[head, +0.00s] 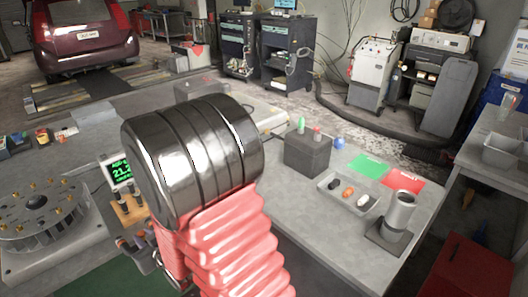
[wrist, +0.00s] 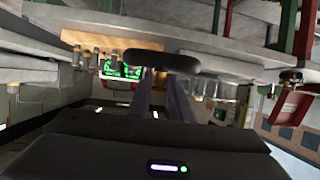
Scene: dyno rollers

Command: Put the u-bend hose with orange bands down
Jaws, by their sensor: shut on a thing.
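In the wrist view my gripper (wrist: 165,78) has its two fingers close together on a dark, rounded piece (wrist: 162,61), which I take to be the u-bend hose. It lies across the fingertips. No orange bands can be made out on it, and its bend is not clear from this angle. Bench items show behind it, upside down; whether it touches anything is not clear. In the head view my black and red arm fills the middle and hides the hose and the gripper's jaws.
A green-digit display (head: 121,172) stands by a wooden block (head: 130,210). A round fixture with brass pegs (head: 42,215) is at left. At right are a dark box (head: 306,156), a small-parts tray (head: 326,190), green (head: 369,164) and red (head: 404,179) cards, and a metal cup (head: 399,211).

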